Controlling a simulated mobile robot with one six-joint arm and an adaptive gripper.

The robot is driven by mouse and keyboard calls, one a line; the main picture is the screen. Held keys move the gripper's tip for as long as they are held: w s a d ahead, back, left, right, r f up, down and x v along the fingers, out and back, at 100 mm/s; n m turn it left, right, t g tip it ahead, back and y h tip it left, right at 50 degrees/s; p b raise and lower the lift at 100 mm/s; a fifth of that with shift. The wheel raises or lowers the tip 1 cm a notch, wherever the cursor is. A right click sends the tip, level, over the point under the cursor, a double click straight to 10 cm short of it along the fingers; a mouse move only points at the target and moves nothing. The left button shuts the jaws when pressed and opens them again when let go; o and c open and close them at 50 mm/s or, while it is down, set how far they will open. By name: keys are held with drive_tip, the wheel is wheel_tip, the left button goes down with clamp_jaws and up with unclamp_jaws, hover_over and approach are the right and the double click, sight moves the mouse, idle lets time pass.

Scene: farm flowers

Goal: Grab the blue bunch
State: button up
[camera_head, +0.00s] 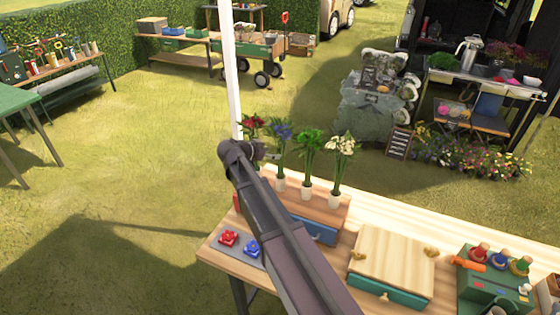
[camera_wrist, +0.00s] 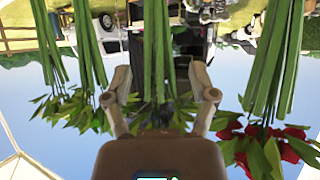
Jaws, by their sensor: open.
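The blue bunch (camera_head: 281,133) stands upright in a white pot on the wooden bench, second from the left in a row. My gripper (camera_head: 268,152) is beside its stems in the head view, partly hidden by my arm. In the wrist view, which is upside down, the gripper (camera_wrist: 162,92) is open. Green stems of the middle bunch (camera_wrist: 158,45) show between its two fingers, apparently the blue bunch. Its flower heads are mostly hidden behind the gripper body there. I cannot tell whether the fingers touch the stems.
The green bunch (camera_head: 311,140) and white bunch (camera_head: 341,146) stand to the right. A wooden-lidded box (camera_head: 393,260) and red and blue buttons (camera_head: 240,244) are on the bench.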

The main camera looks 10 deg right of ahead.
sight(281, 153)
drive_tip(key=shift+f, duration=0.1)
drive_tip(key=shift+b+x, duration=1.2)
drive_tip(key=shift+x, duration=1.35)
drive_tip(key=shift+d, duration=0.1)
clamp_jaws()
